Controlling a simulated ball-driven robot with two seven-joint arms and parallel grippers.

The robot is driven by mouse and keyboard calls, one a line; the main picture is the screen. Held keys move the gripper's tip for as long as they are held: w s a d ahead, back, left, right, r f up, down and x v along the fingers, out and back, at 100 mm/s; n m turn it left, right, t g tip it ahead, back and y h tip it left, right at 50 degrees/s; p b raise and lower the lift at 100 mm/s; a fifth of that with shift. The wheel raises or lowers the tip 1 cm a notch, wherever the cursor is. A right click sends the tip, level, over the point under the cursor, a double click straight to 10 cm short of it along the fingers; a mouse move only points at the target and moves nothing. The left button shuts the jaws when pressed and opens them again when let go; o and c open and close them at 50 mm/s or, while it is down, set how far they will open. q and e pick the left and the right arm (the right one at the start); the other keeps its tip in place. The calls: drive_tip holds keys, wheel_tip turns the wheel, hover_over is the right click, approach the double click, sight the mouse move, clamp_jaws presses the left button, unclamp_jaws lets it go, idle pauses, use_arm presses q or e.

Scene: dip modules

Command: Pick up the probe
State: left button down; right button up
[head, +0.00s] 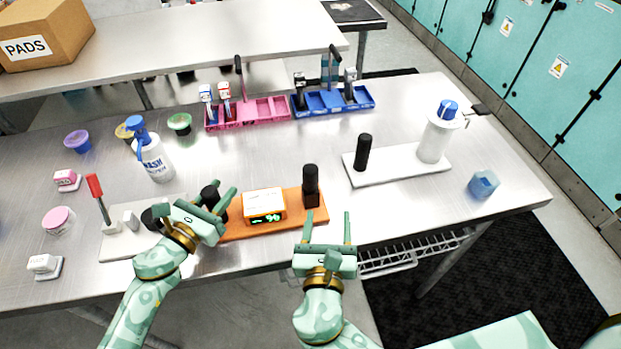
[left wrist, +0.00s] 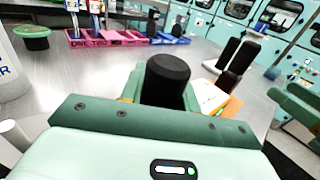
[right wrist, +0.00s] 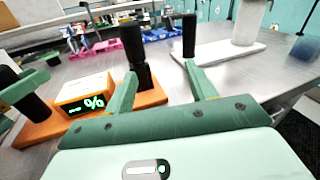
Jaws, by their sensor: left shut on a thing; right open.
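An orange board carries an orange-and-white meter (head: 264,206) with a lit green display. A black handle (head: 210,196), likely the probe, stands at the board's left end. My left gripper (head: 219,201) is shut on it; in the left wrist view its round top (left wrist: 166,72) rises between the fingers. Its lower part is hidden. A second black upright piece (head: 311,187) stands in a dark block at the board's right end. My right gripper (head: 327,215) is open and empty at the table's front edge, just right of the board. Its fingers point toward the table.
A white board (head: 400,170) with a black post and a white bottle (head: 438,135) stands right. A wash bottle (head: 153,158), another white board (head: 118,243) and several small tubs lie left. Pink (head: 257,114) and blue (head: 345,103) trays stand behind. The middle is clear.

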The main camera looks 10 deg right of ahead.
sight(308, 184)
drive_tip(key=shift+t+y, duration=0.3)
drive_tip(key=shift+y, duration=0.5)
drive_tip(key=w, duration=0.2)
drive_tip(key=w+a+r, duration=0.1)
drive_tip(key=w, duration=0.2)
drive_tip(key=w+a, duration=0.1)
drive_tip(key=w, duration=0.1)
drive_tip(key=shift+w+a+r, duration=0.1)
drive_tip(key=shift+w+r, duration=0.05)
drive_tip(key=shift+r, duration=0.25)
drive_tip(key=x, duration=0.5)
drive_tip(key=shift+w+d, duration=0.25)
drive_tip(key=shift+d, duration=0.05)
drive_tip(key=c, duration=1.1)
